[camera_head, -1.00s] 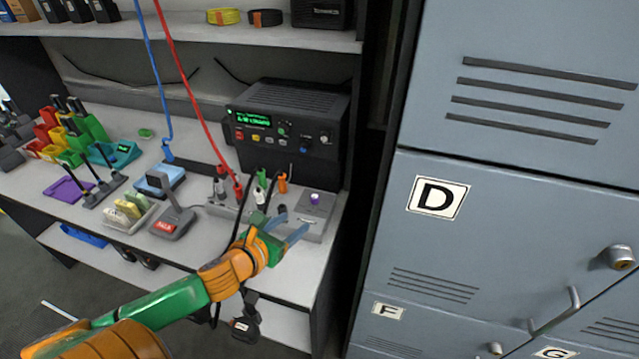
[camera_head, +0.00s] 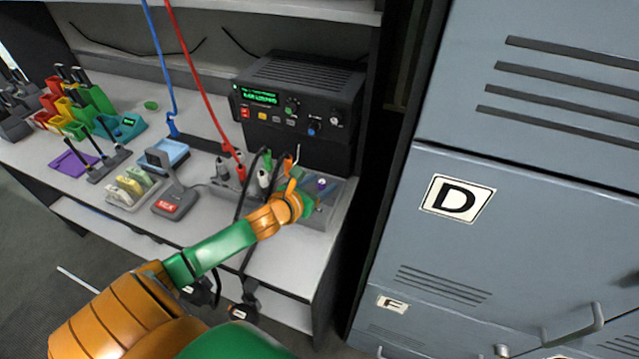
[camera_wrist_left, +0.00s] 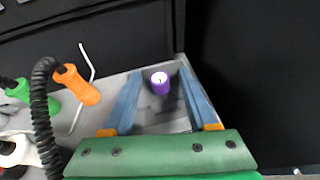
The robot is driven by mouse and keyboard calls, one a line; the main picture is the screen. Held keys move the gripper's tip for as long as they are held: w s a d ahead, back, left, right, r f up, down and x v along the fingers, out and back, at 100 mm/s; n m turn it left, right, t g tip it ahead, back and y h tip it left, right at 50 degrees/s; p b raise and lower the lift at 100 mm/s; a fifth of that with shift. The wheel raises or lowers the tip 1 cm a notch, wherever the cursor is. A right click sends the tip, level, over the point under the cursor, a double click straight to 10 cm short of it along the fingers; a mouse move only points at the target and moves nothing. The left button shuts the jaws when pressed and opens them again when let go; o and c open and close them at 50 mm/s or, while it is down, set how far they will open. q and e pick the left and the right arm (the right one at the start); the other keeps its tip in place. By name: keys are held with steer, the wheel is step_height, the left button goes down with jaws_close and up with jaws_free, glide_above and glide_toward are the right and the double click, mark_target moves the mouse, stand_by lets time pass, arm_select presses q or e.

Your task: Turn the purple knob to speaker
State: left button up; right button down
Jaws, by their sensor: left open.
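The purple knob (camera_wrist_left: 160,84) has a white top with a small dark mark. It stands on a grey panel (camera_wrist_left: 150,118) at the right end of the bench. My left gripper (camera_wrist_left: 158,78) is open, with one blue finger on each side of the knob in the left wrist view. I cannot tell whether the fingers touch it. In the head view the purple knob (camera_head: 321,184) shows just beyond my left gripper, which partly hides the panel. The labels around the knob are not readable. My right gripper is not in view.
A black radio (camera_head: 297,104) stands behind the panel. An orange plug (camera_wrist_left: 78,85) and a black coiled cable (camera_wrist_left: 42,115) are left of the gripper. Blue-grey lockers (camera_head: 520,220) stand to the right.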

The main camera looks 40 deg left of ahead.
arm_select(q)
steer(key=shift+s+r, duration=0.1)
jaws_close()
steer(key=shift+d, duration=0.1)
steer(key=shift+d+r+n+y+p, duration=0.15)
steer(key=shift+n+y+p, duration=0.55)
steer(key=shift+n+y, duration=0.5)
steer(key=n+g+y, duration=0.1)
steer(key=n+y, duration=0.1)
steer(key=y, duration=0.1)
steer(key=shift+d+p, duration=0.1)
steer(key=shift+p, duration=0.3)
steer(key=n+y, duration=0.1)
steer(key=n+g+y, duration=0.1)
steer(key=shift+w+d+n+g, duration=0.1)
steer(key=shift+w+n+g, duration=0.1)
steer(key=shift+n+g, duration=0.1)
steer(key=shift+n+g+y, duration=0.7)
steer(key=shift+n+y, duration=0.1)
steer(key=shift+n, duration=0.1)
